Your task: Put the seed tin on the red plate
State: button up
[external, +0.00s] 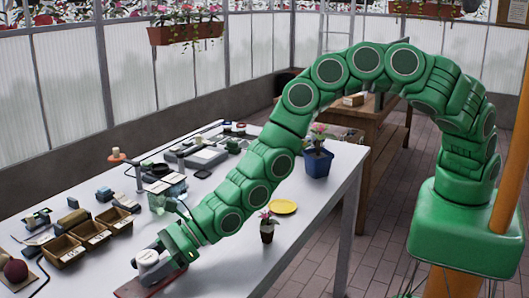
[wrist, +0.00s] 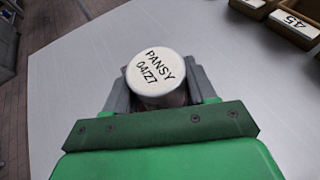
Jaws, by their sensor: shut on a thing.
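The seed tin (wrist: 158,76) has a white round lid reading "PANSY 04/27". My gripper (wrist: 160,95) is shut on it, with one grey finger on each side. In the external view my gripper (external: 155,258) holds the tin (external: 147,257) low at the near end of the white table, lid up. A dark red flat plate (external: 140,288) shows just below the gripper, partly covered by it. I cannot tell whether the tin touches the plate.
Several small open boxes (external: 65,252) stand left of the gripper. A small potted plant (external: 267,234) and a yellow plate (external: 283,207) are to the right, with a blue pot (external: 317,163) behind. Bare tabletop (external: 225,262) lies right of the gripper.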

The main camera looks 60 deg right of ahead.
jog(key=o, duration=1)
jog(key=shift+f, duration=0.1)
jog(key=shift+o, duration=0.2)
jog(key=shift+r, duration=0.2)
jog(key=shift+s+d+r, duration=0.15)
jog(key=shift+s+d, duration=0.1)
jog(key=shift+d, duration=0.35)
jog(key=shift+v, duration=0.75)
jog(key=shift+s+d+r, duration=0.25)
jog(key=shift+d+r, duration=0.05)
jog(key=shift+d, duration=0.3)
jog(key=shift+v, duration=3.85)
